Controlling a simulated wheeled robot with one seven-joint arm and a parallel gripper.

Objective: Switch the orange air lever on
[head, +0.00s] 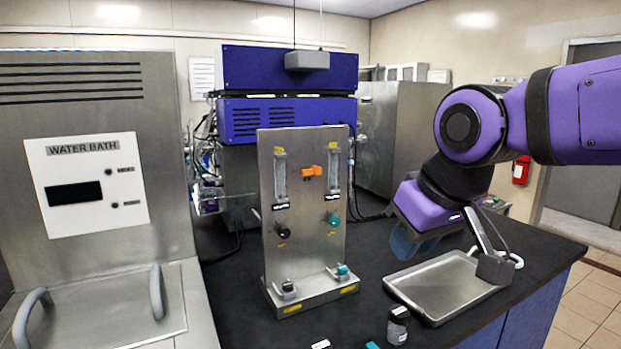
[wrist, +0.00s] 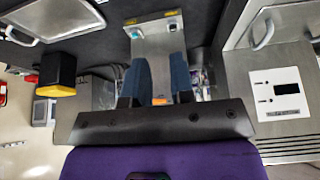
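The orange air lever (head: 312,172) sits on the upright steel panel (head: 303,240), between two clear flow tubes near its top. It looks roughly horizontal in the head view. In the wrist view, a small orange patch (wrist: 160,101) shows in the gap between my fingers, in front of the panel (wrist: 156,42); most of the lever is hidden there. My gripper (head: 415,243) is to the right of the panel and lower than the lever, apart from both. In the wrist view my gripper (wrist: 160,82) has its two blue fingers spread, with nothing held between them.
A dark knob (head: 283,231) and a teal knob (head: 333,220) are below the tubes. A steel tray (head: 440,290) lies below my gripper, and a small jar (head: 398,325) stands at the front. A water bath (head: 90,180) is at left; purple equipment (head: 285,118) stands behind.

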